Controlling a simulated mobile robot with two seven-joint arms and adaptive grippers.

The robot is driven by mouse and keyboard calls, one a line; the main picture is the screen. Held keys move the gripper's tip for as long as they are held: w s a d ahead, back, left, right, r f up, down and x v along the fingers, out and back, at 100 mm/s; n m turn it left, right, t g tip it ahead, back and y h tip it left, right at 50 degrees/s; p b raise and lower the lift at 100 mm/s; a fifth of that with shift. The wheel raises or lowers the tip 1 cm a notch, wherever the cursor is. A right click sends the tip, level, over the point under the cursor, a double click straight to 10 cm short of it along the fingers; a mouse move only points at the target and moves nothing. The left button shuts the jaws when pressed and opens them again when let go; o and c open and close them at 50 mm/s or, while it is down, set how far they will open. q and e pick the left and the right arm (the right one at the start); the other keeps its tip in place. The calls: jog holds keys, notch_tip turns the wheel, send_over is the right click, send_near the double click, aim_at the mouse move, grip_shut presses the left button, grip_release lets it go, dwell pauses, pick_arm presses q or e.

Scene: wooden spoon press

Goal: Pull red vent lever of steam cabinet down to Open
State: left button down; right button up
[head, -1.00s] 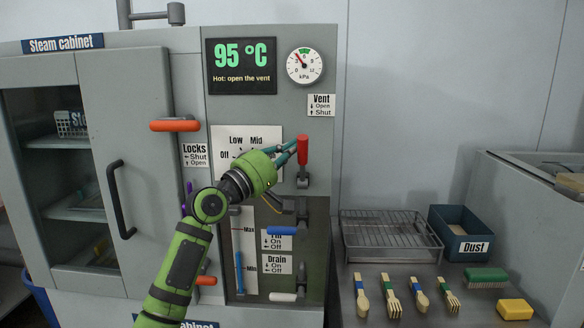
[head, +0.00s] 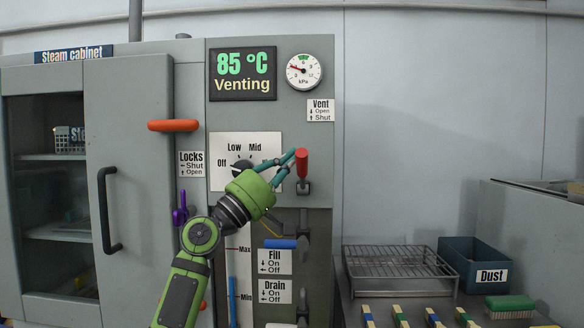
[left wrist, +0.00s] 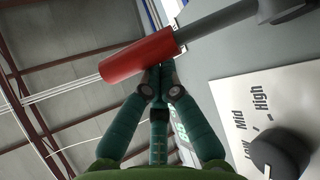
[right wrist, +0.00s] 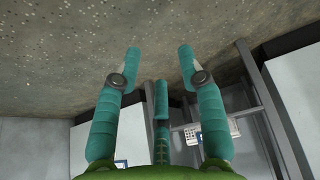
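The red vent lever (head: 302,163) is on the right side of the steam cabinet's front panel (head: 225,118), below the Vent label (head: 321,110). Its red grip juts out from a dark base. My left gripper (head: 294,164) is at the grip, coming from the left. In the left wrist view the red lever (left wrist: 138,58) crosses the ends of my left fingers (left wrist: 160,78), which are drawn close together. The tips are partly hidden at the grip. The cabinet display (head: 243,75) reads 85 °C, Venting. My right gripper (right wrist: 157,68) is open and empty, shown only in the right wrist view.
A heat dial (head: 242,167), a blue Fill lever (head: 280,244) and an orange lock handle (head: 173,125) are nearby on the cabinet. At right are a wire rack (head: 398,265), a Dust bin (head: 480,258) and several brushes and utensils.

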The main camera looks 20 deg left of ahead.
pick_arm(q)
jog(key=shift+s+d+f+h+b, duration=0.15)
jog(key=shift+s+f+b, duration=0.3)
jog(key=shift+b, duration=0.3)
jog(key=shift+s+d+f+h+b, duration=0.15)
jog(key=shift+s+f+b, duration=0.2)
jog(key=shift+f+b, duration=0.25)
pick_arm(e)
jog(key=shift+s+a+r+g, duration=0.2)
jog(key=shift+s+g, duration=0.25)
jog(key=shift+s, duration=0.05)
jog(key=shift+s+a+r+g, duration=0.15)
jog(key=shift+s+a+g, duration=0.05)
jog(key=shift+s+g, duration=0.3)
pick_arm(q)
jog(key=shift+s, duration=0.1)
pick_arm(e)
jog(key=shift+s+r, duration=0.1)
jog(key=shift+s, duration=0.05)
pick_arm(q)
jog(key=shift+f, duration=0.15)
